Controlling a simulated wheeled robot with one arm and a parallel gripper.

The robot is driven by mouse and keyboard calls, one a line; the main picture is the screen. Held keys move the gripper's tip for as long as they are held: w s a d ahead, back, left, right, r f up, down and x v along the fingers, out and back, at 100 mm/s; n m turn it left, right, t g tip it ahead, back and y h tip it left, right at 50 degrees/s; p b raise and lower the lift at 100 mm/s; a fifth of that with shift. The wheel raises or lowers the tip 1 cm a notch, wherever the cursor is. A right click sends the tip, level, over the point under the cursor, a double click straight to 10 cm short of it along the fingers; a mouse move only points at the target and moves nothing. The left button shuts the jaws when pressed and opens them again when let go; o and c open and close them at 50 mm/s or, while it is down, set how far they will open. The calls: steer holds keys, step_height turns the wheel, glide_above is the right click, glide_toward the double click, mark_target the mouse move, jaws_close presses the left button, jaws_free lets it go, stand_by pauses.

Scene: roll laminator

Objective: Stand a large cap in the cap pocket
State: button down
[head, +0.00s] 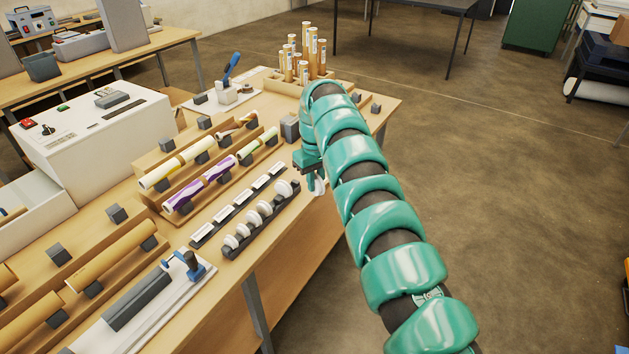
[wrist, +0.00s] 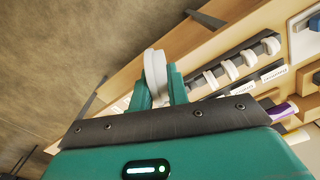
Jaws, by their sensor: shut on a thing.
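My gripper (head: 314,184) is shut on a white cap (wrist: 155,76), a thick disc seen nearly edge-on between the two fingers in the wrist view. In the head view the held cap (head: 320,187) shows only partly under the gripper. The gripper hangs to the right of a dark cap rack (head: 262,225), near the table's front edge. Several white caps stand upright in that rack, and they also show in the wrist view (wrist: 232,70). A dark strip with white labels (head: 239,205) runs beside the rack. I cannot tell which slot is the cap pocket.
Wooden racks with patterned rolls (head: 205,178) lie behind the labelled strip. A white laminator (head: 100,135) stands at the left, a trimmer (head: 150,305) at the front. Upright tubes (head: 303,55) stand at the far end. The floor on the right is open.

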steer(key=shift+w+d+r, duration=0.1)
steer(key=shift+d, duration=0.3)
stand_by(0.3)
steer(key=shift+w+d+m, duration=0.1)
steer(key=shift+d+m, duration=0.4)
steer(key=shift+d, duration=0.25)
steer(key=shift+b, duration=0.3)
steer(key=shift+d, duration=0.4)
